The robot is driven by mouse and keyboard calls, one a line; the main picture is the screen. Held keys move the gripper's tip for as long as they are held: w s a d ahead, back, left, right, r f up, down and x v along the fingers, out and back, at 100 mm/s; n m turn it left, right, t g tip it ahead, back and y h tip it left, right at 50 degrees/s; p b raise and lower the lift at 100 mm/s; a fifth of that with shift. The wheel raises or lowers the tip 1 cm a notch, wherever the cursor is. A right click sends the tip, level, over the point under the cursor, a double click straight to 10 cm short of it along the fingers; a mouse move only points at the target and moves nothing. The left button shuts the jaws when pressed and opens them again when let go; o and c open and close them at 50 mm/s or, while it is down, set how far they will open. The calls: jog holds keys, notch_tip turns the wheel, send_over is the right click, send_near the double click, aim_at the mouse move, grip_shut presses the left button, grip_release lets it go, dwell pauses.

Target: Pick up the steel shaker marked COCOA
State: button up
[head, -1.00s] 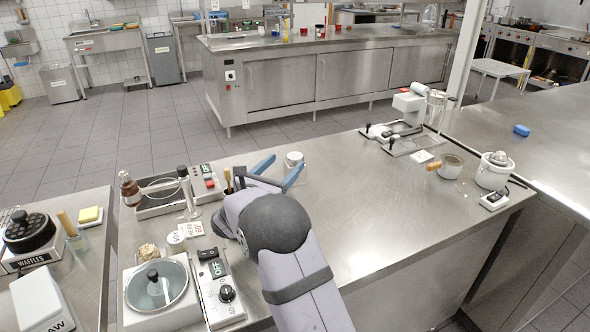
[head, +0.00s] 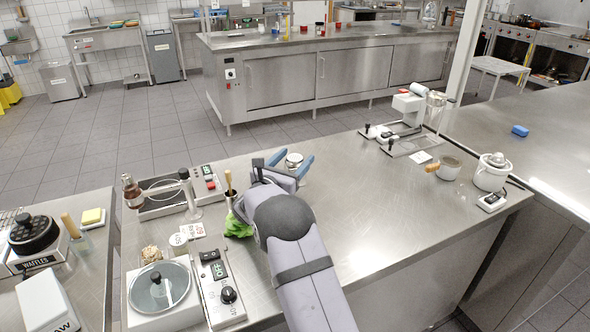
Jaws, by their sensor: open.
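A small steel shaker (head: 294,159) stands upright on the steel counter, just past my gripper. Its silver top shows, but its lower part is largely hidden by my gripper, and I cannot read any marking on it. My gripper (head: 284,161) is open, with blue fingers spread apart and nothing held. The shaker appears in the gap between the fingertips, nearer the right finger. I cannot tell from this view whether a finger touches it.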

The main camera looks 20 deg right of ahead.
jog(key=shift+w+d, duration=0.1)
jog(key=shift+d, duration=0.1)
jog(key=c, duration=1.2)
jog(key=shift+r, duration=0.15)
jog(key=shift+c, duration=0.2)
notch_tip(320, 180, up, 10)
jog(key=shift+f+b, duration=0.1)
jog(key=shift+b, duration=0.55)
